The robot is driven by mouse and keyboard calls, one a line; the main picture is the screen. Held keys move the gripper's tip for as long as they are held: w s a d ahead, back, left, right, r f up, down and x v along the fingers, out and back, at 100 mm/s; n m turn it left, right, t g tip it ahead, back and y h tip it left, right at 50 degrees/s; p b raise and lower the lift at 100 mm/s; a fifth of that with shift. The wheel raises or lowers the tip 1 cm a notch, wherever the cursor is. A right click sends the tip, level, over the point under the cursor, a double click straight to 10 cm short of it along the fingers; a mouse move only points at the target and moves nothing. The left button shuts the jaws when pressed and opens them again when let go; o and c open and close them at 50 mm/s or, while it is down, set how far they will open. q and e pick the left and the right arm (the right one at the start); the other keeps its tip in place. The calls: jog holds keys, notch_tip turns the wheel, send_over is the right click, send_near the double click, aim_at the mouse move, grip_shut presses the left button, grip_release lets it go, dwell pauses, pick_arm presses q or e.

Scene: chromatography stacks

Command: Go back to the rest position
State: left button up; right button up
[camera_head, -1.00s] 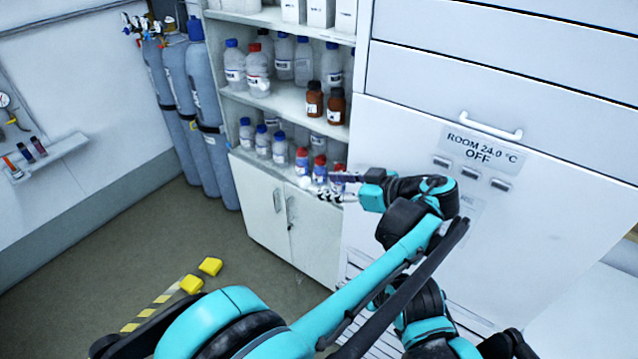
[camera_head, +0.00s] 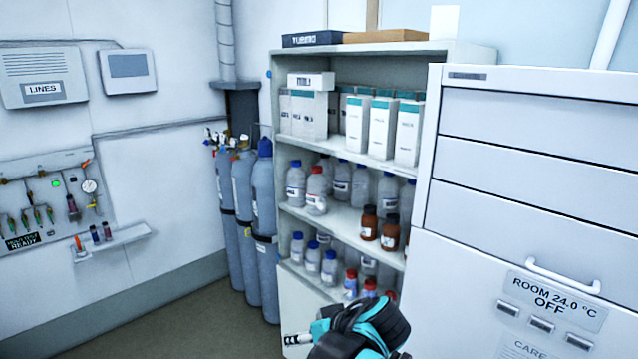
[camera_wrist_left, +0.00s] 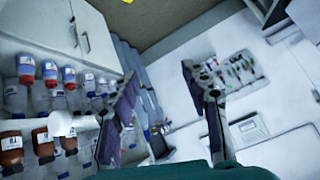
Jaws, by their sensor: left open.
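My left gripper (camera_head: 297,339) shows at the bottom of the head view, in front of the shelf's lower part. Its black and teal wrist is cut off by the bottom edge. In the left wrist view the two fingers of my left gripper (camera_wrist_left: 160,72) stand wide apart with nothing between them. My right gripper is in neither current view.
An open shelf (camera_head: 345,223) holds several bottles and white boxes. Gas cylinders (camera_head: 264,225) stand to its left. A white drawer cabinet (camera_head: 520,165) with a handle (camera_head: 563,275) stands close on the right. Bare floor (camera_head: 190,335) shows at lower left.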

pick_arm(q)
jog(key=s+a+f+m+h, duration=0.25)
jog(key=s+a+f, duration=0.25)
jog(key=s+a, duration=0.3)
jog(key=s+a+f+m+h, duration=0.2)
jog(key=s+a+f+h, duration=0.25)
jog(key=s+a, duration=0.3)
notch_tip(320, 180, down, 17)
jog(key=s+b, duration=0.1)
jog(key=b, duration=1.6)
jog(key=shift+s+d+f+t+y, duration=0.15)
jog(key=shift+s+t+y, duration=0.05)
jog(key=shift+t+y, duration=0.1)
pick_arm(e)
notch_tip(320, 180, down, 17)
pick_arm(q)
jog(key=shift+w+d, duration=0.1)
pick_arm(e)
jog(key=shift+s+d+r, duration=0.1)
jog(key=shift+d, duration=0.05)
